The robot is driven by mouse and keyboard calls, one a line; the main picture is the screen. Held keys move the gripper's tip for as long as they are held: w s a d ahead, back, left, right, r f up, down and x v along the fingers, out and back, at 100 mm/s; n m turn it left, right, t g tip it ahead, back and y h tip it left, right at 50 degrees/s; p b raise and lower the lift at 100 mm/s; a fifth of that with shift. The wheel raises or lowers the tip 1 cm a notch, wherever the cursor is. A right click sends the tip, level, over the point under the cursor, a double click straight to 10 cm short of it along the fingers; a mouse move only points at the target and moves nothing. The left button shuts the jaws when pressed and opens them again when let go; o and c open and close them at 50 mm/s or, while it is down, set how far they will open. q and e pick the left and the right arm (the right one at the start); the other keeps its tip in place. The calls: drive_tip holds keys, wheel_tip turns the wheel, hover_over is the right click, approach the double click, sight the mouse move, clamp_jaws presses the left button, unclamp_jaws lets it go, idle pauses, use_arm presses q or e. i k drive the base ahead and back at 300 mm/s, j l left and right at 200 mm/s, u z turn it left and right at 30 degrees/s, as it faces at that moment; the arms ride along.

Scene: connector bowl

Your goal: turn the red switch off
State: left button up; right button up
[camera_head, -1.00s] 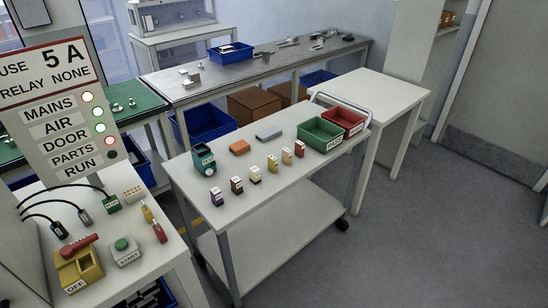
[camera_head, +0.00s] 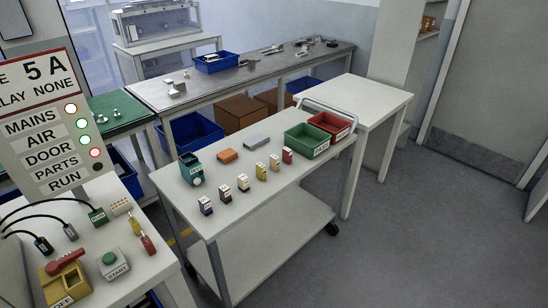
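The red switch (camera_head: 66,262) is a red handle on a yellow box (camera_head: 62,284) at the lower left, on the white table. The box carries an OFF label (camera_head: 62,301) on its front, partly cut by the picture's bottom edge. The handle lies slantwise across the back of the box. Neither of my grippers shows in the head view.
A START box with a green button (camera_head: 111,261) stands right of the switch. Black cables and plugs (camera_head: 43,244) lie behind it. A status panel (camera_head: 45,125) rises at the left. A white cart (camera_head: 262,205) with small parts and bins stands to the right, with open floor beyond.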

sight(53, 268)
drive_tip(key=u, duration=1.7)
drive_tip(key=i+l, duration=0.1)
drive_tip(key=l, duration=0.2)
drive_tip(key=i+l+u, duration=0.1)
drive_tip(key=l, duration=0.15)
